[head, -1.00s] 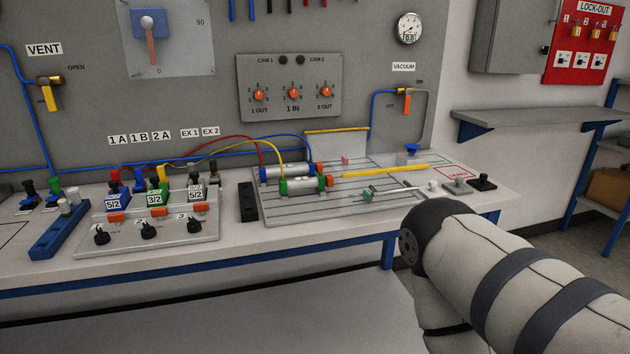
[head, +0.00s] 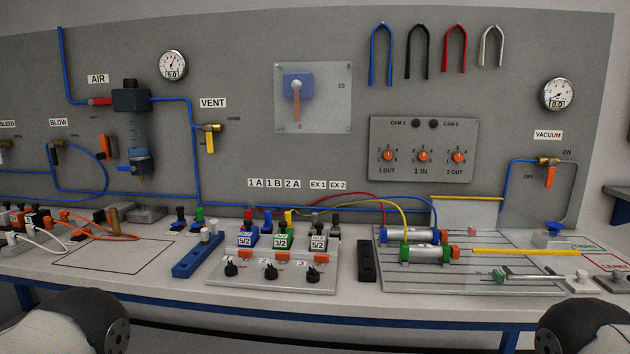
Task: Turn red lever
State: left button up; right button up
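A red lever handle (head: 100,101) lies level on the blue air line under the AIR label at the left of the panel. A second reddish lever (head: 297,106) hangs straight down from a blue block (head: 298,84) on a clear plate, pointing at the 0 mark. I cannot tell from the picture alone which of the two is the task's lever. Parts of my two arms show at the bottom left and bottom right corners. Neither of my grippers is in view, and nothing of mine touches either lever.
A blue-edged bench (head: 150,305) runs below the panel. A plate of valves (head: 300,268) and a cylinder board (head: 480,285) stand on it.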

aim_at(92, 101)
jog(key=u, duration=1.2)
jog(key=i+j+z, duration=0.15)
jog(key=j, duration=0.2)
jog(key=i+j+z, duration=0.15)
jog(key=j, duration=0.25)
jog(key=i+j+z, duration=0.15)
jog(key=j, duration=0.25)
jog(key=i+j+z, duration=0.15)
jog(key=j, duration=0.25)
